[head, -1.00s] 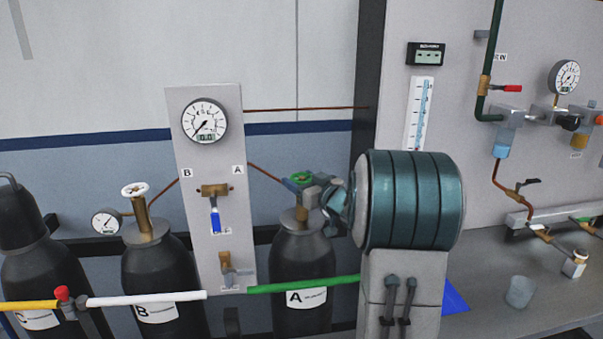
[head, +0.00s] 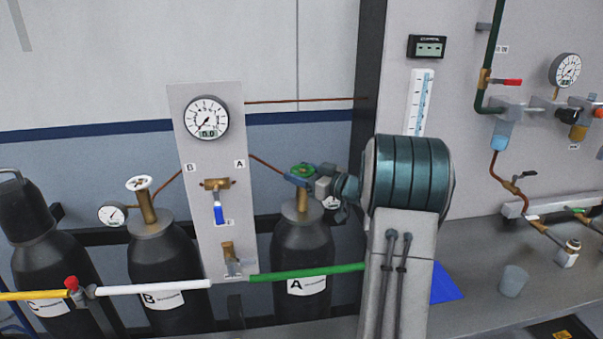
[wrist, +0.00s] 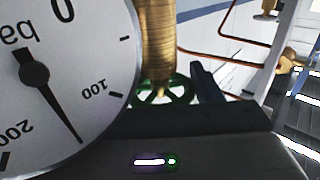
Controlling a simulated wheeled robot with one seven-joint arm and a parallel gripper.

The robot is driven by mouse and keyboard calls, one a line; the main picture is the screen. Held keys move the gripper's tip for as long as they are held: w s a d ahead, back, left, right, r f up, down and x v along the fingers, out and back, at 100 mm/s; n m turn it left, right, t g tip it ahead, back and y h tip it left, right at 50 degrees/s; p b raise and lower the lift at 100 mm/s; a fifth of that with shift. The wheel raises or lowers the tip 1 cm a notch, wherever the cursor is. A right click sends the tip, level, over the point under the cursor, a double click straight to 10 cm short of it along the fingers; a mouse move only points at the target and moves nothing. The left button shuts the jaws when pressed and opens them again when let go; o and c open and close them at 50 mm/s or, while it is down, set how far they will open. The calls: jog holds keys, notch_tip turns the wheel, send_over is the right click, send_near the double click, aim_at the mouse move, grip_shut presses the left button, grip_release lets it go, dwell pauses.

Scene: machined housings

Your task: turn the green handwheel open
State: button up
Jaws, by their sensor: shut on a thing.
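The green handwheel (head: 303,168) tops the valve of the dark gas cylinder A (head: 303,246). In the wrist view, part of the green handwheel (wrist: 184,90) shows around a brass stem (wrist: 157,45). One dark finger (wrist: 207,84) stands at the wheel's right side. The other finger cannot be made out behind the gauge and gripper body. The exact contact on the rim is hidden.
A large pressure gauge (wrist: 60,85) fills the left of the wrist view, close to my gripper. A grey panel (head: 200,262) with a dial and valves stands left of cylinder A. A green pipe (head: 305,273) crosses in front. The bench (head: 470,300) is at right.

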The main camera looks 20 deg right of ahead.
jog(key=o, duration=1)
jog(key=b+v, duration=0.2)
jog(key=v, duration=1.1)
jog(key=shift+s+d+b, duration=0.2)
jog(key=shift+s+b, duration=0.1)
jog(key=shift+b, duration=0.05)
jog(key=shift+w, duration=0.1)
jog(key=w+a+r+m+g+h, duration=0.15)
jog(key=a+m+h, duration=0.45)
jog(key=h, duration=0.6)
jog(key=s+a+f+g+y, duration=0.1)
jog(key=s+a+f+g, duration=0.2)
jog(key=s+a, duration=0.3)
jog(key=s+a+f+g+y, duration=0.1)
jog(key=s+a+f+g, duration=0.3)
jog(key=s, duration=0.6)
jog(key=s+a+f+g+y, duration=0.1)
jog(key=s+a+f+g, duration=0.3)
jog(key=s+a, duration=0.4)
jog(key=shift+s+a+f, duration=0.1)
jog(key=shift+s+a, duration=0.1)
jog(key=shift+a, duration=0.35)
